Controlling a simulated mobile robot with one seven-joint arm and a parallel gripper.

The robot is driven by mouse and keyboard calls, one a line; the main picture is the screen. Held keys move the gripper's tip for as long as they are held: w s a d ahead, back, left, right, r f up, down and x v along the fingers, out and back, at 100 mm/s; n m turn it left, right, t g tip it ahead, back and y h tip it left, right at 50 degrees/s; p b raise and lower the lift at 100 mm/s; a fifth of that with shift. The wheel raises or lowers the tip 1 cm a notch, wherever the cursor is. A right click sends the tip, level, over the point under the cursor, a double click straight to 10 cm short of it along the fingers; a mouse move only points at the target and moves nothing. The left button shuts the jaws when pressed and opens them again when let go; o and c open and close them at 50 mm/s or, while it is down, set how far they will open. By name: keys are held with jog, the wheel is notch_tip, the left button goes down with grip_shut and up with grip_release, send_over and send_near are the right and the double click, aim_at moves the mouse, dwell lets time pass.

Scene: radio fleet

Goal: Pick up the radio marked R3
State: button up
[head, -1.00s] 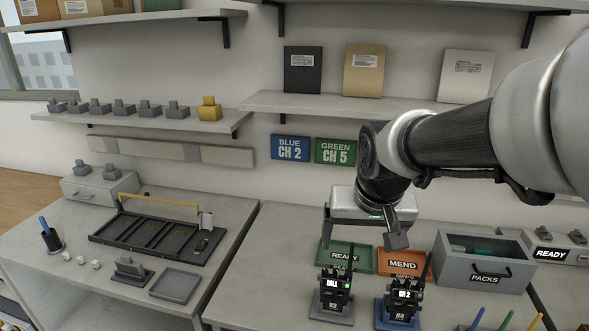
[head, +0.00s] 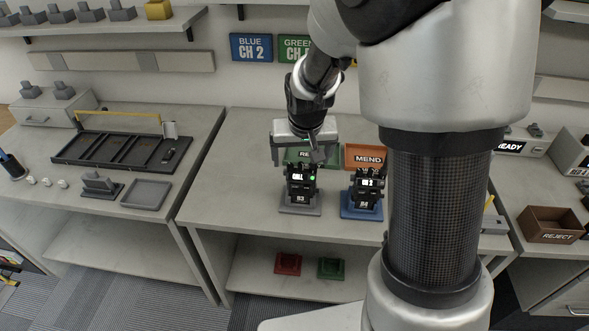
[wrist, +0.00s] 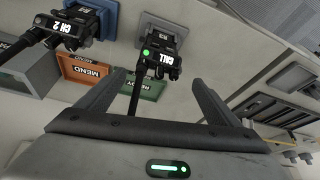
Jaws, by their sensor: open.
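The radio marked R3 (head: 301,186) is black, with a lit screen reading CALL and a green light. It stands upright in a grey stand (head: 300,211) on the bench. My gripper (head: 297,160) is open, just above and behind it, fingers spread to either side. In the wrist view, the CALL radio (wrist: 160,57) lies beyond the gap of my open gripper (wrist: 160,77), with its antenna reaching between the fingers. I cannot tell whether anything touches. A second black radio (head: 367,187), screen CH 2, apparently marked R4, stands in a blue stand (head: 362,212) to the right.
A green READY tray (head: 291,155) and orange MEND tray (head: 362,156) lie behind the radios. My arm hides much of the right bench. A black divided rack (head: 118,148) and grey tray (head: 146,195) are on the left bench. Bench space left of R3 is clear.

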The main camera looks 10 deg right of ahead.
aim_at(302, 164)
jog(key=shift+x, duration=2.75)
jog(key=shift+d, duration=0.15)
jog(key=shift+s, duration=0.1)
jog(key=shift+c, duration=0.4)
jog(key=c, duration=1.5)
jog(key=shift+r, duration=0.2)
